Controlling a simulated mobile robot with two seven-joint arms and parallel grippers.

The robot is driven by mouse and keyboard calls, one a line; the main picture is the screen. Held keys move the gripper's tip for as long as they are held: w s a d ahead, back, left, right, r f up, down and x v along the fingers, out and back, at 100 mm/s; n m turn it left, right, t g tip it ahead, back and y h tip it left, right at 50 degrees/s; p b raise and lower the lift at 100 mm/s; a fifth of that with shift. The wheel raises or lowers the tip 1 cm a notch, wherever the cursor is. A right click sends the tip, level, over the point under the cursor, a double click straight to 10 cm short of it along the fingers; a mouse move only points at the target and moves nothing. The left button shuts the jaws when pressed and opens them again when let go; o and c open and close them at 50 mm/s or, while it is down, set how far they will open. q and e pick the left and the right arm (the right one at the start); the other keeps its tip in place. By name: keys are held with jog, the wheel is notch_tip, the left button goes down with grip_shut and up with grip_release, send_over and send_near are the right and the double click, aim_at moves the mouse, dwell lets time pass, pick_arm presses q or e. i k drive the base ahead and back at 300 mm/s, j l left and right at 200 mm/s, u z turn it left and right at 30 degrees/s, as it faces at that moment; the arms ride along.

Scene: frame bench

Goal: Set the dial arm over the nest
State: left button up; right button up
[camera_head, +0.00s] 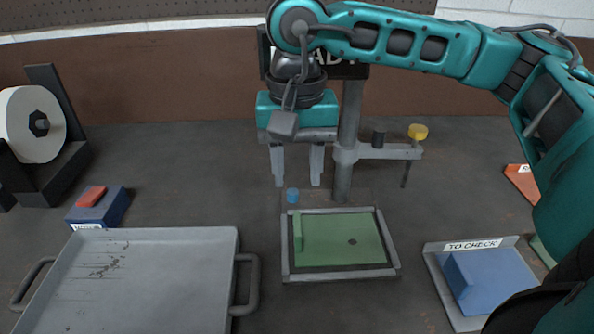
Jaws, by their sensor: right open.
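A grey post (343,182) stands behind the nest. A grey dial arm (385,152) is clamped to it and reaches out to the right, with a yellow knob (418,132) and a thin downward stem near its end. The nest (345,250) is a green plate in a grey frame, with a raised green strip along its left side and a small dark hole. The dial arm is not over the plate. My right gripper (298,182) is open and empty, pointing down left of the post. My left gripper is out of view.
A grey tray (190,290) with handles fills the front left. A blue box (97,208) with a red piece and a white roll (32,124) are behind it. A blue block (488,278) lies in a "TO CHECK" tray (447,250) at right. A dark sign is partly hidden by my arm.

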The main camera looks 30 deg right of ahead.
aim_at(377, 148)
jog(key=k, duration=1)
